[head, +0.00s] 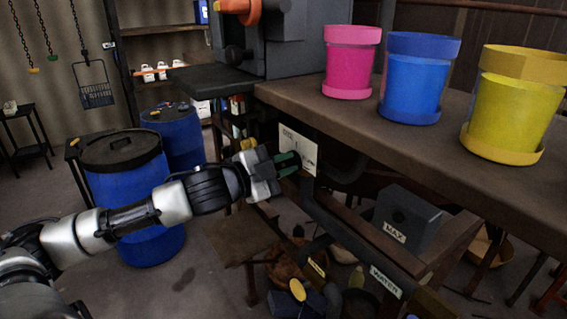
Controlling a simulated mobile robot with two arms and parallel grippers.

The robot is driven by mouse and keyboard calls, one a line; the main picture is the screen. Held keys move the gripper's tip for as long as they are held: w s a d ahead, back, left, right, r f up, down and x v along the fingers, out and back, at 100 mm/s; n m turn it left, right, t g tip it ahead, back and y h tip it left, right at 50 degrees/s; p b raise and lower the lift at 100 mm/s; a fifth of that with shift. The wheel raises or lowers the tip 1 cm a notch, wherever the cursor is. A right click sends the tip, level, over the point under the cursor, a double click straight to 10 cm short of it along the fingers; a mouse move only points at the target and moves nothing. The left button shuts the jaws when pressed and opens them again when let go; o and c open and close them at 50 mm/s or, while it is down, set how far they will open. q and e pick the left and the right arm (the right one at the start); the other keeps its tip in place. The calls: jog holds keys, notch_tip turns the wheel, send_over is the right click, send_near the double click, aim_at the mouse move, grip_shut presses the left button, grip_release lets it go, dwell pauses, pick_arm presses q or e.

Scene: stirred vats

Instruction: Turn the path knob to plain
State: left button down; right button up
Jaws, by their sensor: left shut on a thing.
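A small pale panel (311,142) with dark lettering hangs at the front edge of the workbench. The lettering is too small to read. My left gripper (285,166) reaches in from the left and is shut at the face of this panel, on what seems to be the path knob. The fingers and a dark green part at their tips hide the knob, so I cannot tell which way it points. My right gripper is not in view.
The brown workbench (300,101) holds pink (350,66), blue (413,85) and yellow (512,108) vats. Below is a grey box (409,222) labelled MAX, and a WATER label (385,282). Blue drums (127,190) stand at left. Clutter lies under the bench.

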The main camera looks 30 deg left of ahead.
pick_arm(q)
jog(key=m, duration=0.4)
jog(key=shift+d+f+m, duration=0.15)
jog(key=shift+f+m, duration=0.15)
jog(key=shift+s+f+m, duration=0.1)
jog(key=shift+f+m, duration=0.15)
jog(key=shift+m, duration=1.15)
jog(key=c, duration=1.1)
grip_release()
